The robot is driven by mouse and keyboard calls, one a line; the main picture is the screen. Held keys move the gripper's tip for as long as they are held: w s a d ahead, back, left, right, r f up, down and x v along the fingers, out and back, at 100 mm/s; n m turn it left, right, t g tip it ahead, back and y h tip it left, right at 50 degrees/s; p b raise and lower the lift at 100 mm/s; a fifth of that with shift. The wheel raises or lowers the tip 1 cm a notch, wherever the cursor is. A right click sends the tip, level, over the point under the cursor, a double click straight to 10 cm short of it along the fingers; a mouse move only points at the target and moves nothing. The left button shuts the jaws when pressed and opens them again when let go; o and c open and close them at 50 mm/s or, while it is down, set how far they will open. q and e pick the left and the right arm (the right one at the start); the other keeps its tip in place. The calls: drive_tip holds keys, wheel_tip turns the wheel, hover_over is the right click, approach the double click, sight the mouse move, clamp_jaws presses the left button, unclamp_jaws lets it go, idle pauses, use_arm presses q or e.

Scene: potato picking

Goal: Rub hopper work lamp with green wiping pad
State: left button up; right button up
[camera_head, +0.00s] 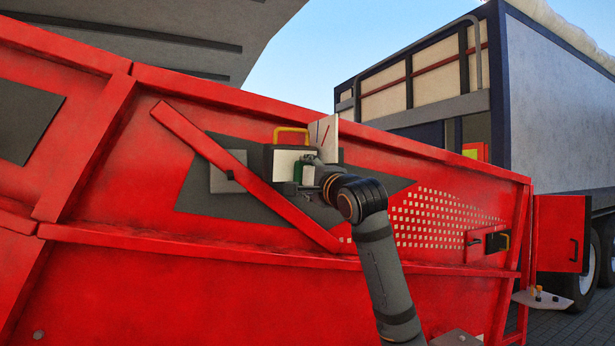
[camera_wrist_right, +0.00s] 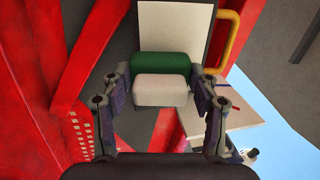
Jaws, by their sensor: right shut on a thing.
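The work lamp (camera_head: 284,163) is a dark box with a pale front face and a yellow handle on top, mounted on the red hopper's side. In the right wrist view its pale face (camera_wrist_right: 172,27) fills the top centre, with the yellow handle (camera_wrist_right: 228,42) to the right. My right gripper (camera_head: 307,174) is in front of the lamp's right part. It is shut on the wiping pad (camera_wrist_right: 163,66), which has a green layer and a whitish block. The pad's green side faces the lamp; I cannot tell whether they touch. My left gripper is not in view.
A slanted red bar (camera_head: 235,170) crosses the hopper side left of the lamp. A light plate (camera_head: 324,136) stands beside the lamp on the right. A perforated panel (camera_head: 435,217) lies farther right, and a trailer (camera_head: 560,110) stands behind.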

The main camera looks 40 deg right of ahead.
drive_tip(key=shift+w+d+r+p, duration=0.15)
drive_tip(key=shift+w+p, duration=0.25)
drive_tip(key=shift+w, duration=0.25)
drive_tip(key=shift+s+d+b, duration=0.1)
drive_tip(key=shift+d+b, duration=0.2)
drive_tip(key=shift+b, duration=0.05)
drive_tip(key=d, duration=0.1)
drive_tip(key=d+b, duration=0.1)
drive_tip(key=d, duration=0.1)
drive_tip(key=shift+s+d+b, duration=0.1)
drive_tip(key=shift+s+b, duration=0.2)
drive_tip(key=shift+s, duration=0.1)
